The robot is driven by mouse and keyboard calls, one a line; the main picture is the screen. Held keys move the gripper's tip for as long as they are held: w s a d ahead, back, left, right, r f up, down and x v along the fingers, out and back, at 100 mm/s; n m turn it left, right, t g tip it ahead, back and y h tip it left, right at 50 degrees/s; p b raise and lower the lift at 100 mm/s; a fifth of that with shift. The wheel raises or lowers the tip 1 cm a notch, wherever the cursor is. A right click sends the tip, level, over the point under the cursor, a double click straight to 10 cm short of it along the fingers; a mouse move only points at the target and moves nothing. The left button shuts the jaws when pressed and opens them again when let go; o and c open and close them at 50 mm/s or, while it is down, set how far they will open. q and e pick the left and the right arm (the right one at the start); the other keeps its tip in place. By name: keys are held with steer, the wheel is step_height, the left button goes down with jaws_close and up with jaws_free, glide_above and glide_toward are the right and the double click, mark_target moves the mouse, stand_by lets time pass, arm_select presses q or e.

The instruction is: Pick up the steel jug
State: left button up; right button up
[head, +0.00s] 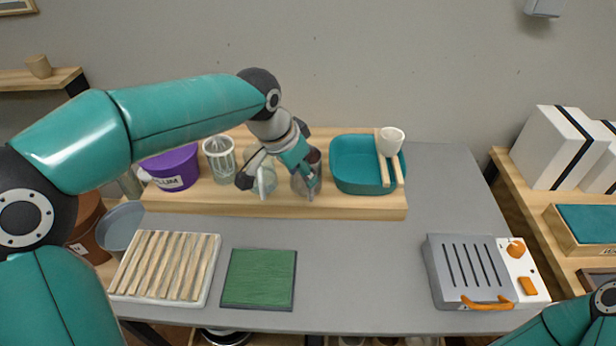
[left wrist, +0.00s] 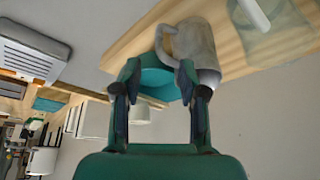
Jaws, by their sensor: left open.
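The steel jug (head: 314,160) stands on the wooden riser, partly hidden by my left gripper in the head view. In the left wrist view the jug (left wrist: 197,42) is a dull grey vessel with its handle at the left, just beyond the fingertips and overlapping the right finger. My left gripper (head: 287,186) is open and empty at the jug; it also shows in the left wrist view (left wrist: 160,70). I cannot tell whether a finger touches the jug. My right gripper is out of view; only part of that arm shows at the lower right.
A slatted rack (head: 165,268), green mat (head: 259,279) and grey appliance (head: 470,270) lie in front. The table's middle is clear.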

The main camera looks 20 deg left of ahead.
mark_target(312, 190)
arm_select(q)
steer(key=x, duration=0.8)
steer(key=shift+d+f, duration=0.1)
steer(key=shift+f, duration=0.2)
jaws_close()
steer(key=shift+r, duration=0.1)
